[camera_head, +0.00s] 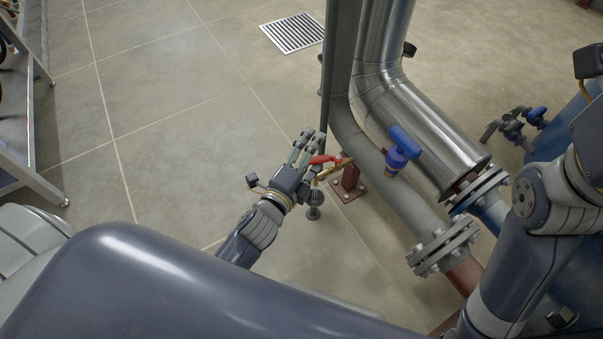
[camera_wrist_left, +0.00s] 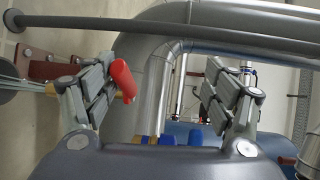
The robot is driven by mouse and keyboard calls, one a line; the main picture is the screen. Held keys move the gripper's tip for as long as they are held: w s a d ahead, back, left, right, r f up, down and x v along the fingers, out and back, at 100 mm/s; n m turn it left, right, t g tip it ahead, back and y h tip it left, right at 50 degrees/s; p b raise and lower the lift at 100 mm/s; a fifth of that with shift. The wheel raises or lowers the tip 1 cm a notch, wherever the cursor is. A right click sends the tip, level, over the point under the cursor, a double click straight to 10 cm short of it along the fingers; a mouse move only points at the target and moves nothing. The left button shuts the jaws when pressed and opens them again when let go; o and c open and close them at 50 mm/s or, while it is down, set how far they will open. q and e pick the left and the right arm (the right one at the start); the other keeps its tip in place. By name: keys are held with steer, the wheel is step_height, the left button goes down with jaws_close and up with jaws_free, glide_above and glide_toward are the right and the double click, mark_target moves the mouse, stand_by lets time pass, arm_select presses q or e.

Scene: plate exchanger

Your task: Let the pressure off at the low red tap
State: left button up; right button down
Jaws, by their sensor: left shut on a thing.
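The low red tap has a red lever handle (camera_head: 322,159) and a brass-coloured body (camera_head: 340,170) beside the grey vertical pipe. In the left wrist view the red handle (camera_wrist_left: 122,80) shows at the inner side of the left-hand finger; the fingers of my left gripper (camera_wrist_left: 165,100) stand wide apart there, and part of the handle is hidden behind that finger. A small dark drain funnel (camera_head: 314,205) stands on the floor below the tap. My right gripper is outside the head view; only its arm shows at the right.
A blue-handled valve (camera_head: 403,147) sits on the grey pipe (camera_head: 405,195) right of the tap. A large silver pipe (camera_head: 425,130) runs behind it. A red-brown foot plate (camera_head: 350,187) is bolted to the floor. Floor left of my gripper is clear, with a rack (camera_head: 28,150) farther left.

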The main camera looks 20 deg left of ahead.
arm_select(q)
steer(key=shift+s+d+r, duration=0.1)
steer(key=shift+s+r, duration=0.25)
steer(key=shift+s, duration=0.3)
steer(key=shift+s+r, duration=0.4)
steer(key=shift+s, duration=0.2)
steer(key=shift+s+d+r, duration=0.1)
steer(key=shift+s+r, duration=0.25)
steer(key=shift+s, duration=0.3)
steer(key=shift+c, duration=0.5)
steer(key=shift+s+r+t, duration=0.15)
steer(key=shift+s+t, duration=0.15)
steer(key=shift+s, duration=0.45)
steer(key=c, duration=0.5)
steer(key=shift+s+d+f, duration=0.1)
steer(key=shift+s+f, duration=0.1)
steer(key=shift+s, duration=1.05)
steer(key=shift+s+d+f, duration=0.1)
steer(key=shift+s+f, duration=0.05)
steer(key=shift+s, duration=1.05)
